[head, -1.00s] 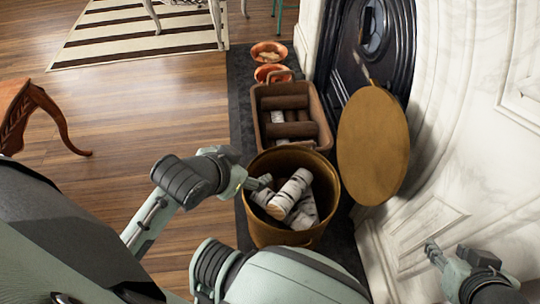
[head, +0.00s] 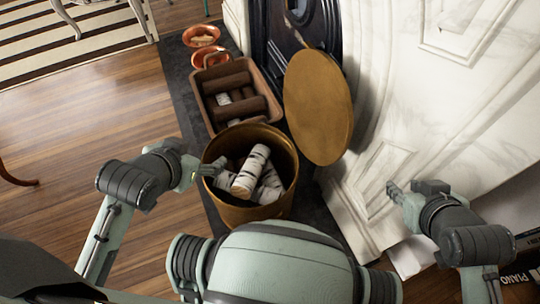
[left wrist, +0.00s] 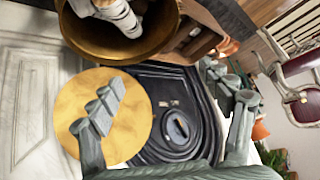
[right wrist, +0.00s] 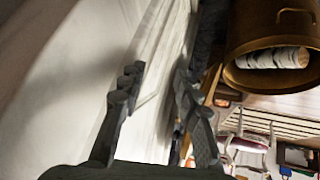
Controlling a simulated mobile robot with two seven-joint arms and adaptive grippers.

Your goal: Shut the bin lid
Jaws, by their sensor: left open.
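The brass bin (head: 249,212) stands open on the dark hearth, with several birch logs (head: 252,172) inside. Its round golden lid (head: 318,107) stands raised on the right side of the bin, by the fireplace. The lid also shows in the left wrist view (left wrist: 68,105), partly behind one finger. My left gripper (head: 204,171) is open and empty at the left rim of the bin; I cannot tell whether it touches. My right gripper (head: 398,190) is open and empty, right of the bin and lid, in front of the white marble. The bin shows at the upper right of the right wrist view (right wrist: 240,40).
A brown crate of logs (head: 262,80) stands just behind the bin, with orange bowls (head: 200,36) beyond. The marble fireplace (head: 405,105) bounds the right side. Books (head: 515,265) lie at lower right. Wooden floor (head: 90,120) is clear on the left.

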